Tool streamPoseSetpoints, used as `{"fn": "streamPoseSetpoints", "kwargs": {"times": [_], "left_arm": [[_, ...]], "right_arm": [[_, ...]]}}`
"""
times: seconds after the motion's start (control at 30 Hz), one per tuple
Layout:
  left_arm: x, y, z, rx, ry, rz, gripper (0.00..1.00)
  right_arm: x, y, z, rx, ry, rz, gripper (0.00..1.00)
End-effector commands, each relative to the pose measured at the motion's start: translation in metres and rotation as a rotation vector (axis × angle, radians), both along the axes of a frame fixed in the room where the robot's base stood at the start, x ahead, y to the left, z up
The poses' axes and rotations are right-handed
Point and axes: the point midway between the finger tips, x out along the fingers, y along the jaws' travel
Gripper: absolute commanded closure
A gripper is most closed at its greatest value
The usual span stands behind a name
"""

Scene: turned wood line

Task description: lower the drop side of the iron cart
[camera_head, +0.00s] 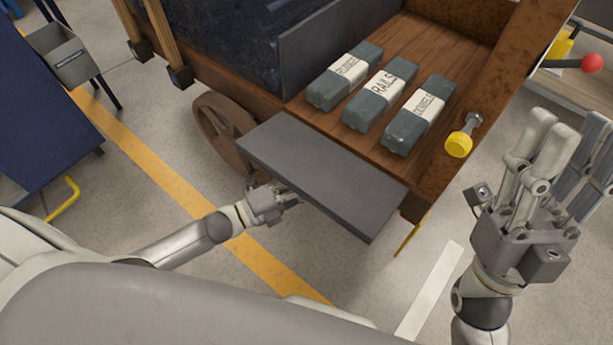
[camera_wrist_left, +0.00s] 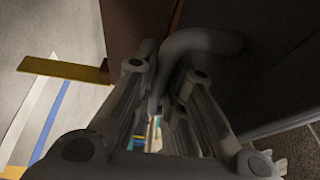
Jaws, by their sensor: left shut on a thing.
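The iron cart (camera_head: 465,55) has a rusty brown frame and a wooden deck. Its drop side (camera_head: 320,175), a dark grey panel, projects outward from the deck's near edge, tilted away from upright; its exact angle is hard to tell. My left gripper (camera_head: 283,199) is at the panel's outer edge, partly hidden by it. In the left wrist view, its fingers close around a dark curved handle (camera_wrist_left: 205,42). My right gripper (camera_head: 562,135) is open and empty, right of the cart, with its fingers pointing up. A yellow-knobbed pin (camera_head: 460,143) sits on the cart's right end.
Three wrapped grey bundles (camera_head: 405,120) lie on the deck, apart from the panel. A rusty wheel (camera_head: 222,135) is left of the panel. A blue cabinet (camera_head: 40,120) and grey bin (camera_head: 68,60) stand at the left. The floor in front, with a yellow line (camera_head: 160,175), is clear.

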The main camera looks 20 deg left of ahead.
Motion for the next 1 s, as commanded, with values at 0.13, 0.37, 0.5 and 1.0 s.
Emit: {"fn": "streamPoseSetpoints", "kwargs": {"times": [0.13, 0.37, 0.5, 1.0], "left_arm": [[0.001, 0.0, 0.013, 0.007, 0.025, -0.003, 1.0], [0.0, 0.0, 0.016, 0.021, 0.063, -0.001, 1.0], [0.0, 0.0, 0.015, 0.026, 0.075, -0.001, 1.0], [0.0, 0.0, 0.014, 0.028, 0.079, 0.0, 0.79]], "right_arm": [[0.028, 0.006, 0.0, -0.05, 0.163, -0.009, 0.6], [0.062, 0.012, -0.017, -0.113, 0.372, -0.02, 0.6], [0.071, 0.013, -0.025, -0.133, 0.437, -0.023, 0.6], [0.073, 0.013, -0.027, -0.137, 0.451, -0.024, 0.6]]}}
